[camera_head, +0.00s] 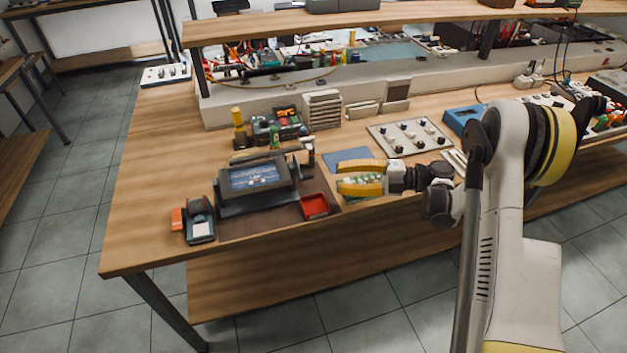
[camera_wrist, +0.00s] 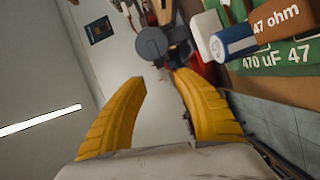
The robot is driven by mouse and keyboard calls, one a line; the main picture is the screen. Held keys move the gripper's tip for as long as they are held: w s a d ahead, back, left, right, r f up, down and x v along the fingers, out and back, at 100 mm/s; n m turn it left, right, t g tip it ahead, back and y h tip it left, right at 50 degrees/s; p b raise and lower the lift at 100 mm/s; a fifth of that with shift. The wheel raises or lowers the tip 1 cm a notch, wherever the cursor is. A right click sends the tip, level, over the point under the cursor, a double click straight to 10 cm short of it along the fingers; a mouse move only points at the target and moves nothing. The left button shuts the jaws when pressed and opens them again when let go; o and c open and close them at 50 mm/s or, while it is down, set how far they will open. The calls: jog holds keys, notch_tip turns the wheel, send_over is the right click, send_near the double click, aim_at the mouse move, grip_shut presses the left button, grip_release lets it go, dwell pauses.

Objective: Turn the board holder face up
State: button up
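A dark stand with a blue-faced panel (camera_head: 255,178) sits tilted up on a brown mat at the left front of the bench. It may be the board holder, but I cannot tell for sure. My gripper (camera_head: 342,177) has two yellow fingers spread apart, pointing left towards the stand, to its right and apart from it. The fingers are over a small green-and-white item (camera_head: 366,188), partly hidden by them. In the wrist view my gripper (camera_wrist: 163,82) is also open, with nothing held between the fingers. A dark grey round part (camera_wrist: 150,43) shows beyond the fingertips.
A red tray (camera_head: 315,206) and a small dark device (camera_head: 200,222) lie near the front edge. Behind are a yellow bottle (camera_head: 239,130), a white stack (camera_head: 322,109) and a panel with knobs (camera_head: 408,136). A shelf (camera_head: 380,15) overhangs the back.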

aim_at(312, 177)
jog(key=a+b, duration=0.1)
jog(key=a, duration=0.2)
jog(key=a+b, duration=0.1)
jog(key=a, duration=0.2)
jog(key=w+a, duration=0.1)
jog(key=a, duration=0.3)
jog(key=shift+w+f+b, duration=0.1)
jog(key=shift+f+b, duration=0.2)
jog(key=shift+b, duration=0.1)
grip_shut()
